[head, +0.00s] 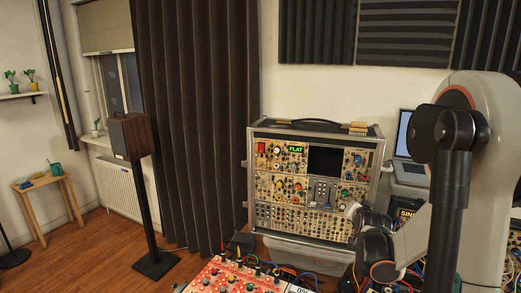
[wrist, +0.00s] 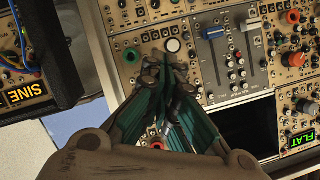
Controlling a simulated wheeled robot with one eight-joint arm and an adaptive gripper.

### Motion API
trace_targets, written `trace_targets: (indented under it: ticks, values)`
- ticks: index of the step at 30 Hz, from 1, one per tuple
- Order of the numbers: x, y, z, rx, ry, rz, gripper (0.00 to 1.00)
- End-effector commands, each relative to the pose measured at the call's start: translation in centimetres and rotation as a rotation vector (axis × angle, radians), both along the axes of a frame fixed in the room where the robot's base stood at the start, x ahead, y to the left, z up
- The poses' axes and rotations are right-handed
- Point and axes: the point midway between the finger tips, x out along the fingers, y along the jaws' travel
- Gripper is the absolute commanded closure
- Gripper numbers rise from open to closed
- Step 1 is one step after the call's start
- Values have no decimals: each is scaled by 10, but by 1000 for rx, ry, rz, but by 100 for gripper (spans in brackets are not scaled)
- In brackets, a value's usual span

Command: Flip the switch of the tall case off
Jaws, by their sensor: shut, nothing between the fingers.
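The tall case (head: 378,150) stands upright in the middle of the head view, its front full of knobs, sliders and jacks. A red rectangular switch-like part (head: 261,147) sits at its upper left, left of a green "FLAT" display (head: 295,149). Its exact setting is too small to tell. My gripper (head: 352,210) is at the case's lower right, apart from the red part. In the wrist view my gripper (wrist: 170,62) is shut and empty, its tips just below a round white button (wrist: 173,45) on the panel. I cannot tell whether they touch. The red part is not clearly visible there.
A "SINE" case (head: 408,213) stands right of the tall case, with a laptop (head: 403,135) behind it. A red panel with cables (head: 235,278) lies in front. A clear bin (head: 305,256) is under the tall case. A speaker (head: 132,137) on a stand is left.

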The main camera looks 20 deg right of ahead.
Motion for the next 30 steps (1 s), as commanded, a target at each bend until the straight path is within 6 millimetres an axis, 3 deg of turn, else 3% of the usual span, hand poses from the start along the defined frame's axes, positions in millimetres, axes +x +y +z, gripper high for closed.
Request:
trace_targets:
  ticks: [5,11,17,21,27,30]
  values:
    - [15,7,38,-363,88,81,100]
    - [37,34,82,-773,172,190,100]
    - [66,90,126,-1245,247,336,100]
    - [84,143,146,-1580,281,449,100]
    - [100,214,153,-1976,298,594,100]
    - [103,238,151,-2105,297,644,100]
